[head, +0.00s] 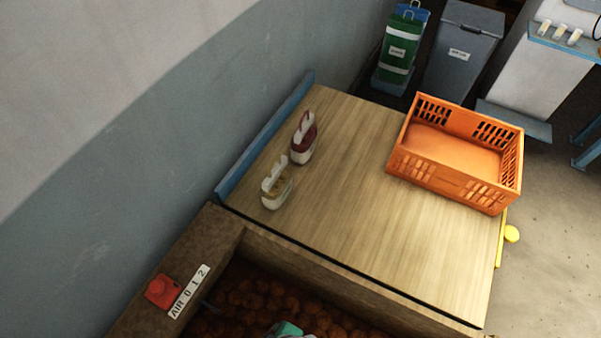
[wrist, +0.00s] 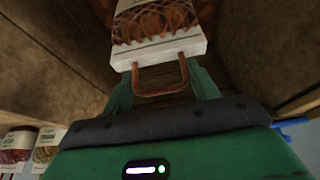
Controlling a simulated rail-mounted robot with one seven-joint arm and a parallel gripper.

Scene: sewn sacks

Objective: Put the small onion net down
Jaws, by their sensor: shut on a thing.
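My gripper (wrist: 162,82) is shut on the looped brown handle of the small onion net (wrist: 158,22). The net has brown mesh and a white band, and reaches out of the top of the wrist view. In the head view only a teal part of my gripper (head: 286,328) shows at the bottom edge, over the wooden bin (head: 330,287) of round brown produce. The held net cannot be made out there.
A wooden table (head: 375,215) adjoins the bin. The table's middle is clear.

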